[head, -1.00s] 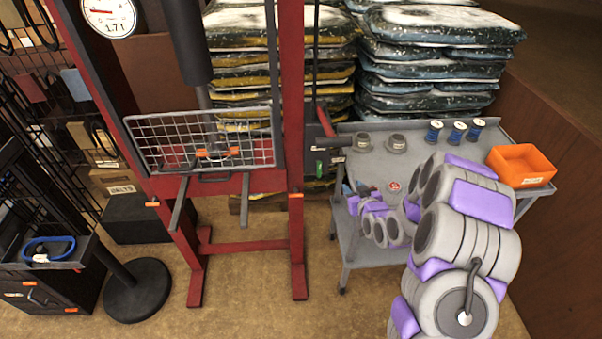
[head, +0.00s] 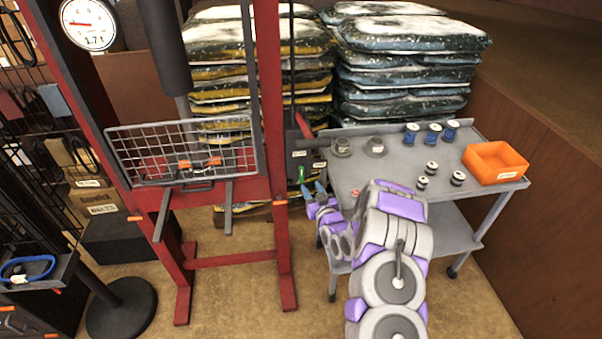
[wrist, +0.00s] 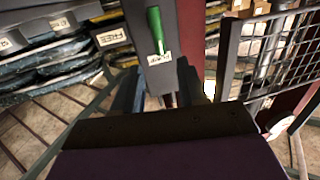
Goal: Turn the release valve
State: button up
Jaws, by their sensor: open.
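A small green handle (head: 300,173), which I take for the release valve, is on the right side of the red press frame (head: 270,110). In the wrist view the green handle (wrist: 155,29) stands nearly upright on a grey block above a small white label (wrist: 159,58), too blurred to read surely. My gripper (head: 314,192) is open, with blue-tipped fingers, just below and right of the handle. In the wrist view my gripper (wrist: 158,92) has its fingers apart below the handle, not visibly touching it. The exact depth gap cannot be told.
A grey cart (head: 400,165) with spools and an orange bin (head: 496,162) stands to the right, close to my arm. A wire mesh guard (head: 185,150) covers the press front. Stacked bags (head: 405,65) stand behind. A round-based black stand (head: 120,308) is at left.

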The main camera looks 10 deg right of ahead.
aim_at(302, 172)
jog(key=w, duration=0.3)
jog(key=w+a+b, duration=0.1)
jog(key=w, duration=0.3)
jog(key=w+a+b, duration=0.1)
jog(key=w, duration=0.2)
jog(key=shift+w, duration=0.25)
grip_shut()
